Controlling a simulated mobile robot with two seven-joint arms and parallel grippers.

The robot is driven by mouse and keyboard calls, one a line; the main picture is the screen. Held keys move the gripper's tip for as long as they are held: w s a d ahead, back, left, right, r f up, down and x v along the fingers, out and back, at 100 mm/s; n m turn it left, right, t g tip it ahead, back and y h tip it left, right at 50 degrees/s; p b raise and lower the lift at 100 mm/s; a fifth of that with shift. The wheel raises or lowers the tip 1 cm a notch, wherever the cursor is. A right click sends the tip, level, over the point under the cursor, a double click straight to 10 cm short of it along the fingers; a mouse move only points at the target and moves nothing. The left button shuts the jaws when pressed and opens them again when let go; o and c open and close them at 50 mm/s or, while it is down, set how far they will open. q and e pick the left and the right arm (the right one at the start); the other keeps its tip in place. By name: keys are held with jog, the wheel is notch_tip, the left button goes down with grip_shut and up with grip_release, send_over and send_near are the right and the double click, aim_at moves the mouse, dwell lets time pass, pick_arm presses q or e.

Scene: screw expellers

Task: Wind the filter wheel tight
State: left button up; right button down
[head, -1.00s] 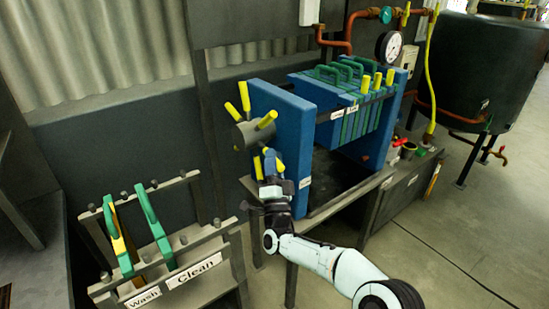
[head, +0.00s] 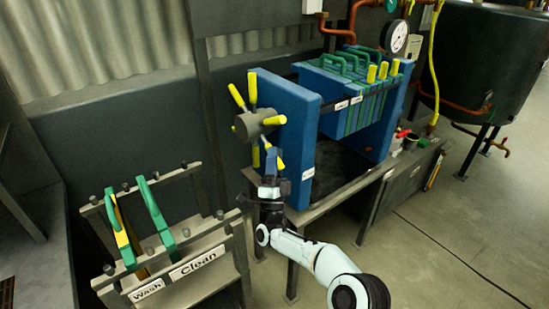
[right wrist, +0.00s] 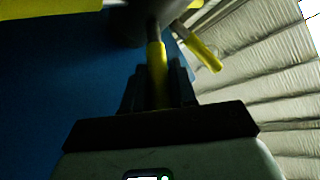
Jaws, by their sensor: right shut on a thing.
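The filter wheel is a dark grey hub (head: 256,124) with several yellow-tipped spokes, at the left face of the blue end plate (head: 290,130) of the filter press. My right gripper (head: 269,163) is below the hub, close beside the end plate. In the right wrist view, its fingers are shut around one yellow spoke handle (right wrist: 157,78). Another yellow handle (right wrist: 203,52) stands free to the right of it. The fingertips are dark and partly hidden in the head view. My left gripper is not in view.
A rack (head: 205,248) labelled Wash and Clean stands at the lower left with green-handled plates. Filter plates (head: 350,100) with green handles hang in the press. A pressure gauge (head: 395,36) and a dark tank (head: 492,65) are at the right. The floor at lower right is clear.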

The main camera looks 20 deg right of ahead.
jog(key=c, duration=1)
grip_release()
jog(key=shift+w+f, duration=0.1)
jog(key=shift+f, duration=0.05)
